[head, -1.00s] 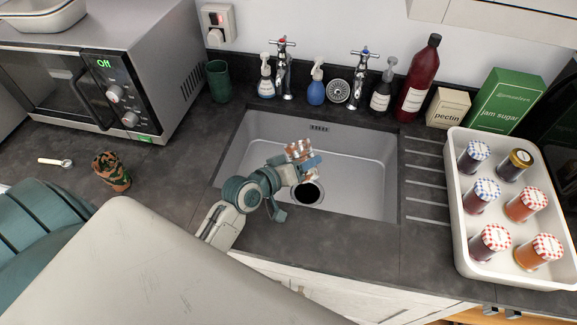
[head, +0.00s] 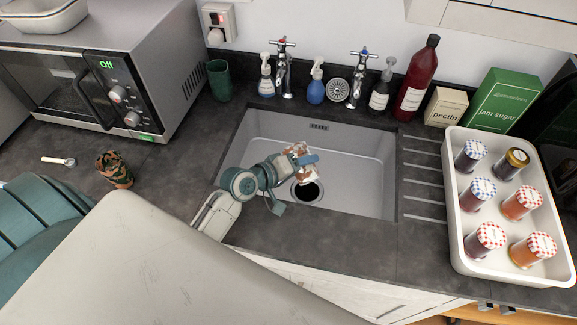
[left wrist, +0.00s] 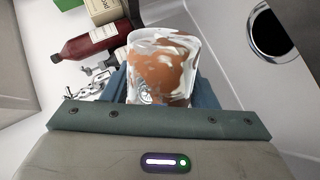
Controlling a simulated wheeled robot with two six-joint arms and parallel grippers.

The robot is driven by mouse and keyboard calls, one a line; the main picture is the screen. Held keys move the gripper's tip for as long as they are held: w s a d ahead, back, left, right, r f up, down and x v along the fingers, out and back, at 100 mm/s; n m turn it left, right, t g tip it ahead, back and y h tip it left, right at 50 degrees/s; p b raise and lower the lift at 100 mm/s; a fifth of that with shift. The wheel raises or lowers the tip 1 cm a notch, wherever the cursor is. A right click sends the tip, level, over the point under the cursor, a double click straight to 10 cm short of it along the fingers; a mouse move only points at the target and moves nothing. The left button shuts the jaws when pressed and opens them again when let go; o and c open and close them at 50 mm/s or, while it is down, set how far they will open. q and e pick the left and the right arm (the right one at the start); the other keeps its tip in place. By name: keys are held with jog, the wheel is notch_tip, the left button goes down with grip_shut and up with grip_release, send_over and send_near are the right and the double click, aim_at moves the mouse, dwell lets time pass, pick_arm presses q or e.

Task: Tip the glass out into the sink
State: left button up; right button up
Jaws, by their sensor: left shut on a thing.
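My left gripper (head: 300,162) is over the sink (head: 350,150), a little above and left of the dark drain hole (head: 307,192) in the head view. It is shut on a glass (head: 293,150) with an orange-brown and white marbled look. In the left wrist view the glass (left wrist: 162,70) fills the space between the blue-grey fingers, and the drain hole (left wrist: 268,28) shows at the upper right. The glass appears tilted over the basin; its contents cannot be made out. My right gripper is in neither view.
Taps (head: 285,75) and bottles line the back of the sink. A white tray (head: 452,215) of several jars stands right, past the draining grooves.

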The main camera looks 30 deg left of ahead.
pick_arm(q)
jog(key=shift+w+a+f, duration=0.1)
jog(key=shift+a+f, duration=0.05)
jog(key=shift+f, duration=0.05)
jog(key=shift+w+a+f+n, duration=0.15)
jog(key=shift+a+f+n, duration=0.1)
jog(key=shift+f+n, duration=0.15)
jog(key=shift+w+a+f+h, duration=0.15)
jog(key=shift+a+f+h, duration=0.05)
jog(key=shift+f+h, duration=0.15)
jog(key=shift+w+a+r+n+g+p, duration=0.1)
jog(key=shift+r+n+g+p, duration=0.25)
jog(key=shift+n+g+p, duration=0.25)
dwell(0.5)
